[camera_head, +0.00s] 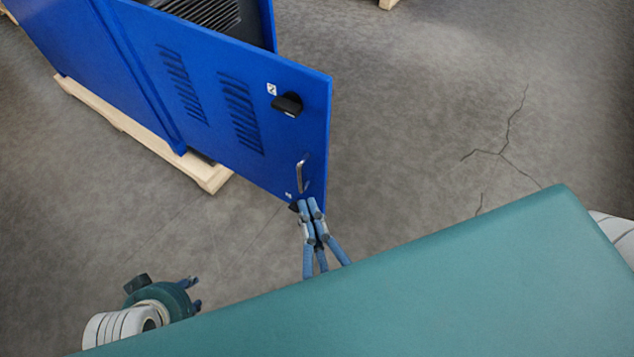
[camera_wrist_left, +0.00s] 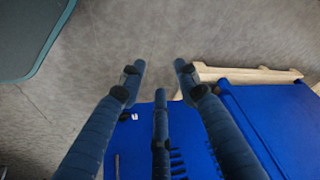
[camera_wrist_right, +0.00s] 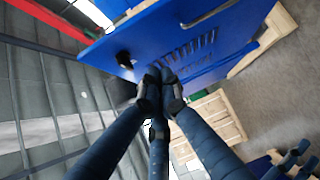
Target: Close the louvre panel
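The blue louvre panel (camera_head: 210,100) stands swung open from its blue cabinet (camera_head: 95,60). It bears slots, a black knob (camera_head: 287,103) and a silver handle (camera_head: 302,172). My right gripper (camera_head: 309,203) is at the panel's lower free corner, below the handle, its fingers together. In the right wrist view its fingertips (camera_wrist_right: 161,84) are close to the panel (camera_wrist_right: 170,35); contact cannot be told. My left gripper (camera_head: 194,292) is low at the left, apart from the panel. The left wrist view shows its fingers (camera_wrist_left: 160,75) spread and empty.
The cabinet stands on a wooden pallet (camera_head: 140,135), which sticks out below the panel. Grey cracked floor (camera_head: 430,110) is clear to the right of the panel. My teal body covers the lower right of the head view.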

